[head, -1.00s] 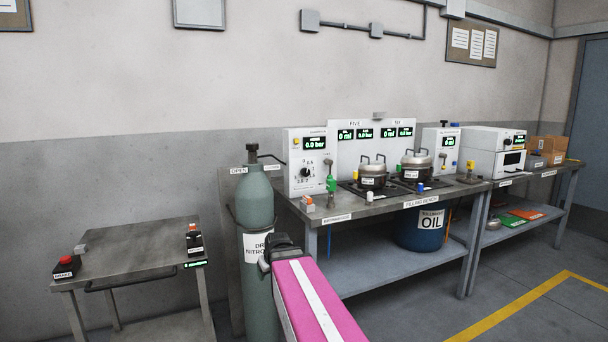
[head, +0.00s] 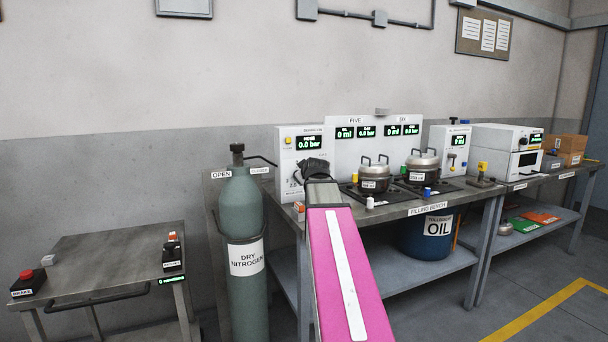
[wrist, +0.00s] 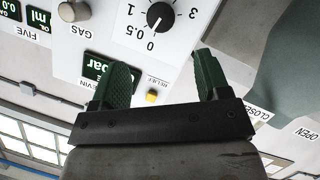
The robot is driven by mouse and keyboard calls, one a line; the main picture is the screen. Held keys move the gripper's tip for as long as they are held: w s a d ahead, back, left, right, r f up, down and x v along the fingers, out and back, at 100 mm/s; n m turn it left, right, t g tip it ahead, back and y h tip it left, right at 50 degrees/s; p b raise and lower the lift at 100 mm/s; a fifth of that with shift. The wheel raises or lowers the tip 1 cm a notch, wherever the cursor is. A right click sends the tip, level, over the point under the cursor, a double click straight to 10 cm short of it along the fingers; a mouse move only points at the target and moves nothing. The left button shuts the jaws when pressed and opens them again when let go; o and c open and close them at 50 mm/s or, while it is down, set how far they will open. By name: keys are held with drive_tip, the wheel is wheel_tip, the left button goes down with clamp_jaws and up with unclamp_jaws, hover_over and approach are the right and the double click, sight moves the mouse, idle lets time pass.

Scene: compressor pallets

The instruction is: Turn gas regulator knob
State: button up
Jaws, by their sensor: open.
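The gas regulator knob (wrist: 160,17) is round and black with a white pointer line. It sits on a white panel, ringed by a scale with 0, 0.5, 1 and 3, at the top of the wrist view. My gripper (wrist: 160,68) is open and empty, its two green fingers apart, with the knob beyond the gap between them and not touched. In the head view my gripper (head: 314,170) is in front of the regulator panel (head: 287,165) and hides the knob. The panel's green display (head: 309,143) reads 0.0 bar.
A dry nitrogen cylinder (head: 243,290) stands left of my arm, close by, with OPEN and CLOSED signs. A yellow relief button (wrist: 151,97) is on the panel. Two metal pots (head: 374,172) stand on the filling bench (head: 420,209). A small table (head: 90,260) is at left.

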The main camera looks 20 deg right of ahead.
drive_tip(key=x, duration=1)
drive_tip(key=shift+w, duration=0.4)
drive_tip(key=shift+f, duration=0.1)
drive_tip(key=c, duration=0.9)
